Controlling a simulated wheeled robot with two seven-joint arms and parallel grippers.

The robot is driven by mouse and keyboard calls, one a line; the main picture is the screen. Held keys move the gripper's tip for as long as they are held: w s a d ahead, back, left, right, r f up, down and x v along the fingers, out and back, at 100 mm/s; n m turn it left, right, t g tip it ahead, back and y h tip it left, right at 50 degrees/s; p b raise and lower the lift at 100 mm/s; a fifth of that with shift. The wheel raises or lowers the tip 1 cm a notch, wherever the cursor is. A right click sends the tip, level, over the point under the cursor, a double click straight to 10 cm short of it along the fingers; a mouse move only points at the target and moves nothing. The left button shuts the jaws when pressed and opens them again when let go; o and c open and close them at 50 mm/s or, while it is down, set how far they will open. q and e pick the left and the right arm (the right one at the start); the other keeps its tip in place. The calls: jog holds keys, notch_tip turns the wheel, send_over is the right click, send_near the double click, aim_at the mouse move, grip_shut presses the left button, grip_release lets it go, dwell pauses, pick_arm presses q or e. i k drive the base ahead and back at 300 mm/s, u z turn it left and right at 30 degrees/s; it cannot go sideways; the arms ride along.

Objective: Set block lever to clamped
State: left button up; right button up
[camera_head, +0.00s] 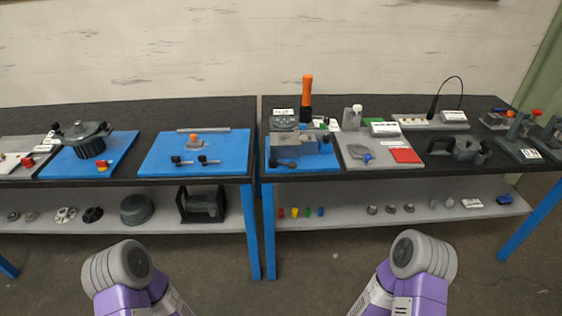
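A grey block (296,143) stands on a blue mat (318,166) at the left end of the right table. A small dark lever (286,163) with a rounded end lies low at the block's front left. It looks like the block lever, but it is too small to tell its setting. Only purple and grey links of my two arms show at the bottom edge, well short of the tables. Neither gripper is in view.
An orange-handled tool (307,92) stands upright behind the block. A grey mat (350,155) with a clamp-like part and a red pad (406,155) lie to its right. The left table holds a blue mat (226,142) and a dark pot (88,143). Shelves run below.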

aim_at(273, 163)
jog(key=k, duration=0.65)
jog(key=z, duration=0.3)
jog(key=i, duration=1.55)
jog(key=u, duration=0.3)
